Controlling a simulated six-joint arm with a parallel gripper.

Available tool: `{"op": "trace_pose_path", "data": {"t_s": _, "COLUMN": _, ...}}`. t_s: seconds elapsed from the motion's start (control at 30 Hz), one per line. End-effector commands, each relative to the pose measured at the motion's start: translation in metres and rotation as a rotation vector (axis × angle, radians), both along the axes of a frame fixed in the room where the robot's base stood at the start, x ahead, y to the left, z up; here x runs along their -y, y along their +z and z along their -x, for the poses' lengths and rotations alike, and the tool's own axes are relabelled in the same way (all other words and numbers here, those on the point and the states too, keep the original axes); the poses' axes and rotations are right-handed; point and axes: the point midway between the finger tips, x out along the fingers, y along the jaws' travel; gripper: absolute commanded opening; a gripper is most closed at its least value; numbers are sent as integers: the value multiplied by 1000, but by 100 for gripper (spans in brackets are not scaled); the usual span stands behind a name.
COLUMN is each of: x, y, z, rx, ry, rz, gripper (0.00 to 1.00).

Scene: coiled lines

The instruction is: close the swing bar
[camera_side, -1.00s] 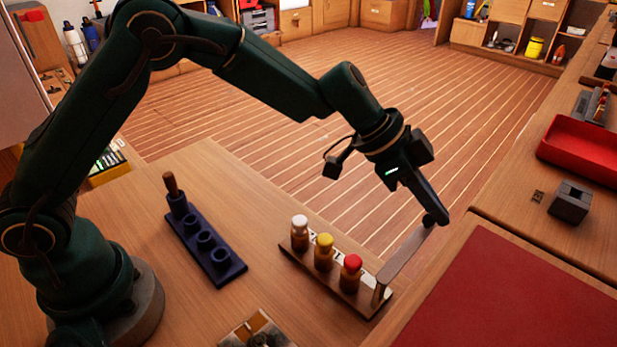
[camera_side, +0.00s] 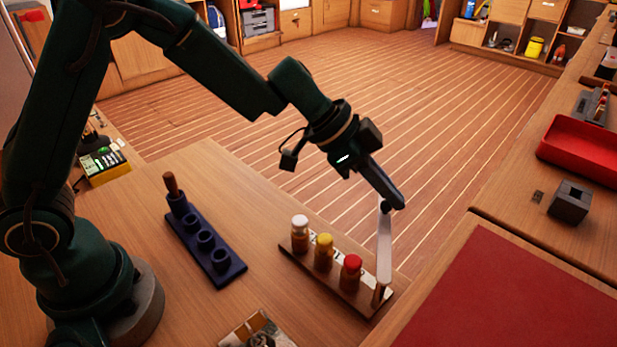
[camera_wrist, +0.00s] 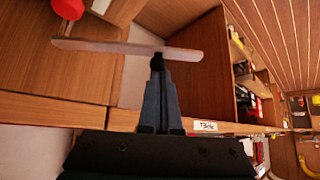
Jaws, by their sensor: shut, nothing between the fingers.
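The swing bar (camera_side: 384,250) is a flat wooden bar at the right end of a small wooden rack (camera_side: 335,281). It stands out from the rack toward the floor side, at an angle to the row of bottles. The rack holds a white-capped bottle (camera_side: 300,234), a yellow-capped bottle (camera_side: 324,253) and a red-capped bottle (camera_side: 350,273).
A dark blue holder (camera_side: 205,242) with round sockets and one wooden-handled tool stands left of the rack. A red mat (camera_side: 510,290) lies on the right surface. A red tray (camera_side: 583,150) and a grey block (camera_side: 570,202) are farther right. Bare table lies between holder and rack.

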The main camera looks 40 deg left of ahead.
Motion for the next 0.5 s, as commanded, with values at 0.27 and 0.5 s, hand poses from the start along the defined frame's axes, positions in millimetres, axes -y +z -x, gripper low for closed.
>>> {"op": "trace_pose_path", "data": {"t_s": 0.27, "x": -25, "y": 0, "z": 21, "rx": -1, "ry": 1, "rz": 1, "gripper": 0}}
{"op": "trace_pose_path", "data": {"t_s": 0.5, "x": -40, "y": 0, "z": 43, "rx": 0, "ry": 2, "rz": 0, "gripper": 0}}
